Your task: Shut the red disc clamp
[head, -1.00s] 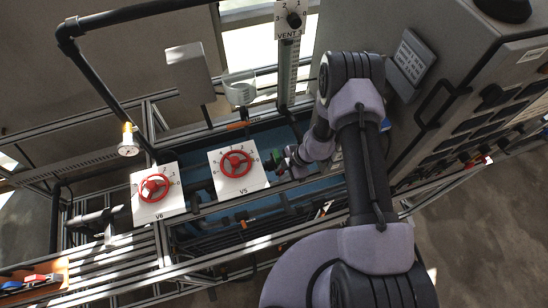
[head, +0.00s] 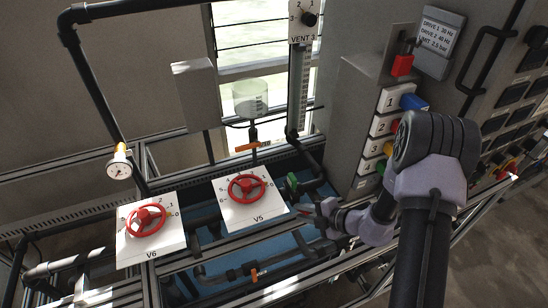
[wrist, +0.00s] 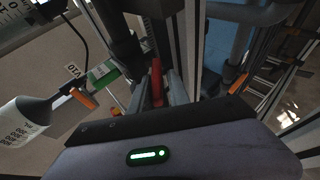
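A narrow upright red piece (wrist: 157,82), likely the red disc clamp seen edge-on, shows in the wrist view. It stands between the two fingers of my gripper (wrist: 160,95). I cannot tell whether the fingers touch it or grip it. In the head view my gripper (head: 318,212) is low over the blue tray (head: 285,247), right of the V5 panel (head: 233,207). The clamp is not clear there, as it is tiny and partly hidden by the gripper.
A green valve-like part (head: 292,182) is close to my gripper; it also shows in the wrist view (wrist: 103,75). Red handwheels V5 (head: 246,188) and V6 (head: 146,220) are to the left. The cabinet's red block (head: 402,65) is above right. Pipes and rails crowd the area.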

